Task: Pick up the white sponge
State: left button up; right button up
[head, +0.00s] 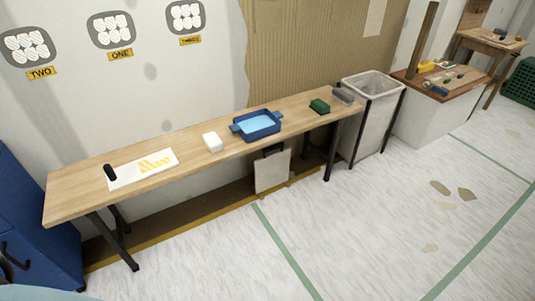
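The white sponge (213,142) is a small white block lying on the long wooden table (100,204), left of the blue tray (257,126). Nothing touches it and its top is uncovered. Neither of my grippers shows in the head view.
The table also holds a white sheet with yellow marks (146,171), a black cylinder (110,172), a green block (320,106) and a grey block (343,95). A blue cabinet (35,220) stands at the left, a bin (375,85) at the right end. The floor in front is clear.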

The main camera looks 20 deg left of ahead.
aim_at(213, 143)
jog(key=u, duration=0.05)
jog(key=i, duration=0.95)
jog(key=u, duration=0.35)
